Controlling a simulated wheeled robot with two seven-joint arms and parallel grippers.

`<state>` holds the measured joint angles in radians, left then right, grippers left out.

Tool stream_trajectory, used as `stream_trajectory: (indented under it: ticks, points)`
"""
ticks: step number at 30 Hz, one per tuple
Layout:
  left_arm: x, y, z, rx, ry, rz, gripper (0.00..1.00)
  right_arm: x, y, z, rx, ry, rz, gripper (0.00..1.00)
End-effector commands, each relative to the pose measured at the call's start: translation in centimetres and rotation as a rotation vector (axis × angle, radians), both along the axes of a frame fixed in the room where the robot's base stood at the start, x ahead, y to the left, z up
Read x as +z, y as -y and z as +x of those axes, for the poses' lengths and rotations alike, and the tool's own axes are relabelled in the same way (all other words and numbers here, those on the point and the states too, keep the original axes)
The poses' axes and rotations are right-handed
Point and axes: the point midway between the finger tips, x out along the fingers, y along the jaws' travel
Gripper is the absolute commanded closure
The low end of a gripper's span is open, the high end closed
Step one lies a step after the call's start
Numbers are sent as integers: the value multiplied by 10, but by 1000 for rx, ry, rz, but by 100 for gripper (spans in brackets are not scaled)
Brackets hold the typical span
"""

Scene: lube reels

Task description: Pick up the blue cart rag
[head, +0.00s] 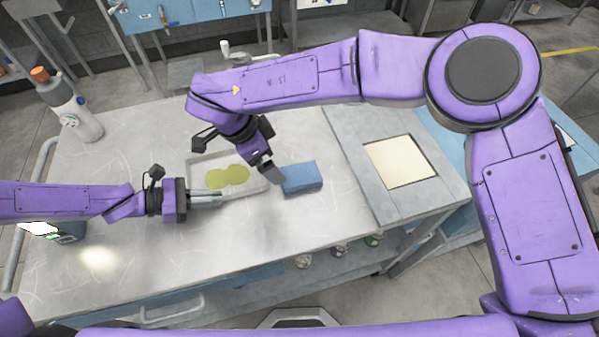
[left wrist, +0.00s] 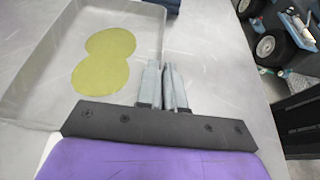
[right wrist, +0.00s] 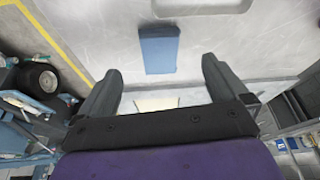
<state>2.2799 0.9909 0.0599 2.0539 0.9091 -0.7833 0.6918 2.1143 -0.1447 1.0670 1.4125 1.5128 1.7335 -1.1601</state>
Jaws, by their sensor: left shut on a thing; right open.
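The blue cart rag (head: 302,180) is a folded blue block lying on the metal cart top, just right of the pale tray (head: 262,187). It also shows in the right wrist view (right wrist: 160,48), ahead of my fingers, and only an edge shows at the top of the left wrist view. My right gripper (head: 268,175) is open and empty, above the cart beside the rag's left end; in the right wrist view (right wrist: 160,66) its fingers are apart. My left gripper (head: 208,199) is nearly closed, its fingers on the tray's near wall (left wrist: 163,35).
Two olive-yellow round patches (head: 228,177) lie in the tray. A white bottle with an orange cap (head: 72,108) stands at the back left. A square cream panel (head: 400,162) is set in the grey right section. The cart top in front of the rag is clear.

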Motion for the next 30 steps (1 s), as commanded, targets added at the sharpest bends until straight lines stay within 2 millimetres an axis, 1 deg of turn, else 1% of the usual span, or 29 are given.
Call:
stream_trajectory:
  ticks: [2, 4, 12, 17, 21, 24, 27, 30]
  points:
    - [-1, 0, -1, 0, -2, 0, 100, 5, 9, 7, -86, 26, -35, 0]
    - [-1, 0, -1, 0, -2, 0, 100, 2, 14, 5, -119, 25, -51, 0]
    - [-1, 0, -1, 0, -2, 0, 100, -47, 35, 9, -130, 21, -51, 0]
    - [-1, 0, -1, 0, -2, 0, 100, -62, 43, 12, -131, 23, -51, 0]
    - [-1, 0, -1, 0, -2, 0, 100, -83, 59, 16, -130, 21, -51, 0]
    - [-1, 0, -1, 0, -2, 0, 100, -97, 63, 17, -129, 20, -50, 0]
    - [-1, 0, -1, 0, -2, 0, 100, -101, 65, 18, -128, 23, -49, 0]
    - [-1, 0, -1, 0, -2, 0, 100, -101, 65, 18, -128, 23, -49, 0]
